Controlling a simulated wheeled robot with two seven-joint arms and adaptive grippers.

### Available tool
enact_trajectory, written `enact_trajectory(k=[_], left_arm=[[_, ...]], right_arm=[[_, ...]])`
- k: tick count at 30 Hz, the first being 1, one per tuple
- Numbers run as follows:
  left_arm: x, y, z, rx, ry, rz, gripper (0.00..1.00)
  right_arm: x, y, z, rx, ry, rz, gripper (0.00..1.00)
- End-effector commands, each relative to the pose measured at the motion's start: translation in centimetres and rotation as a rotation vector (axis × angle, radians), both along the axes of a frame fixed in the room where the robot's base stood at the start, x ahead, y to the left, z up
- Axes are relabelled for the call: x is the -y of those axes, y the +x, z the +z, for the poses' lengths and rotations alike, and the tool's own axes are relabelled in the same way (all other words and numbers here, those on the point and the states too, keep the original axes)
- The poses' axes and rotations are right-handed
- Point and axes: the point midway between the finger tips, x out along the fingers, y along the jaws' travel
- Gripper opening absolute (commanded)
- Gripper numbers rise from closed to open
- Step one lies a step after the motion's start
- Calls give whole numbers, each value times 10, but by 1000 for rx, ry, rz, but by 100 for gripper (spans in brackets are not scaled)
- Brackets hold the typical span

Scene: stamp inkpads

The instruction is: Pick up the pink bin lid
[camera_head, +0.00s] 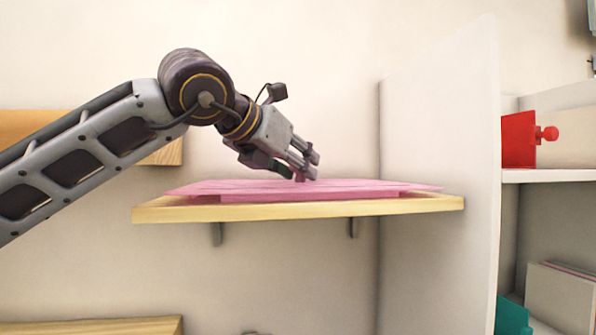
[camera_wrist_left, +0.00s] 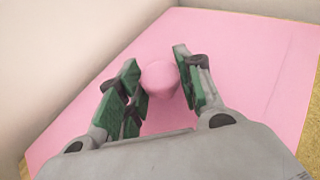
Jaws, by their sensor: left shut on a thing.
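The pink bin lid (camera_head: 370,187) is flat and lies on a wooden wall shelf. Its broad pink surface (camera_wrist_left: 235,60) fills much of the left wrist view, with a round pink knob (camera_wrist_left: 159,80) standing up from it. My left gripper (camera_head: 305,170) reaches down to the lid from above. In the left wrist view, the left gripper's green-padded fingers (camera_wrist_left: 160,85) stand on either side of the knob and are shut on it. The lid still appears level on the shelf, and I cannot tell whether any gap lies beneath it. My right gripper is not in view.
The wooden shelf (camera_head: 300,211) is held by brackets on a pale wall. A white upright panel (camera_head: 440,150) stands just right of it. Beyond the panel, shelving holds a red object (camera_head: 519,140), books (camera_head: 560,295) and a teal item (camera_head: 511,318). Space above the shelf is clear.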

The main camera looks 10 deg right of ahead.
Motion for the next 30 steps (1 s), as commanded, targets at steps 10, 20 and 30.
enact_trajectory(k=[10,20,30], left_arm=[[0,-4,13,4,-1,0,5],[1,-4,47,4,-1,0,5],[0,-4,70,3,-1,0,5]], right_arm=[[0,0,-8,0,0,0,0],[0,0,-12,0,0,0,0],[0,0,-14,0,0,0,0]])
